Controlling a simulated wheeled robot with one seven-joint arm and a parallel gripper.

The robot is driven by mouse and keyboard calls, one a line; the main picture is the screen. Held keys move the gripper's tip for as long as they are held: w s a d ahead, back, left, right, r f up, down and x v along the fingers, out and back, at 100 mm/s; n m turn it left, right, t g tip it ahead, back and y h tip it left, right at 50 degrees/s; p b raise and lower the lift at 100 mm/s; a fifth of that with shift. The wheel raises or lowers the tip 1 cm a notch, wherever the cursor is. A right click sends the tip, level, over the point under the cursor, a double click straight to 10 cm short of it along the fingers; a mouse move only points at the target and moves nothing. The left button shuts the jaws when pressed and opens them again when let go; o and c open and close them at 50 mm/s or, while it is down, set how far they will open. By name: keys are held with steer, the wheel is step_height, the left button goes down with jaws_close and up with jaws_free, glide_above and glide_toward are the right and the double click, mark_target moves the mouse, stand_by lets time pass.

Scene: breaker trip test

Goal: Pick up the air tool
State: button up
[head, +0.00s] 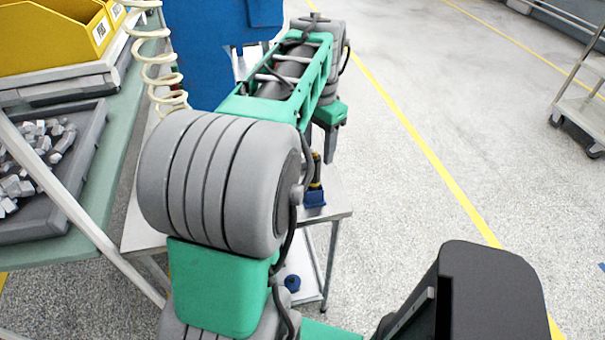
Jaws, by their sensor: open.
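My arm reaches from the bottom of the head view to the far side of a small metal table (338,203). My gripper (330,148) hangs below the green wrist, mostly hidden by the arm; a grey part of it shows, open. Just below and left of it, a dark tool with a yellow band (315,172), likely the air tool, stands upright in a blue holder (315,196) on the table. My arm hides part of the tool. I cannot tell whether the gripper touches it.
A cream coiled hose (160,75) hangs left of a blue panel (205,50). At left, a bench holds yellow bins (55,38) and a grey tray (95,125) of metal parts. A cart (582,100) stands far right. The floor between is clear.

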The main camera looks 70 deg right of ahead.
mark_target(314, 176)
steer(key=shift+w+a+f+b, duration=0.1)
steer(key=shift+w+f+b, duration=0.1)
steer(key=shift+f, duration=0.35)
steer(key=shift+w+f+b, duration=0.1)
steer(key=shift+f+b, duration=0.1)
steer(key=shift+f, duration=0.3)
steer(key=shift+s+f, duration=0.15)
steer(key=shift+s, duration=0.05)
steer(key=f, duration=0.7)
steer(key=shift+w+a+f, duration=0.1)
steer(key=shift+a+f, duration=0.1)
jaws_close()
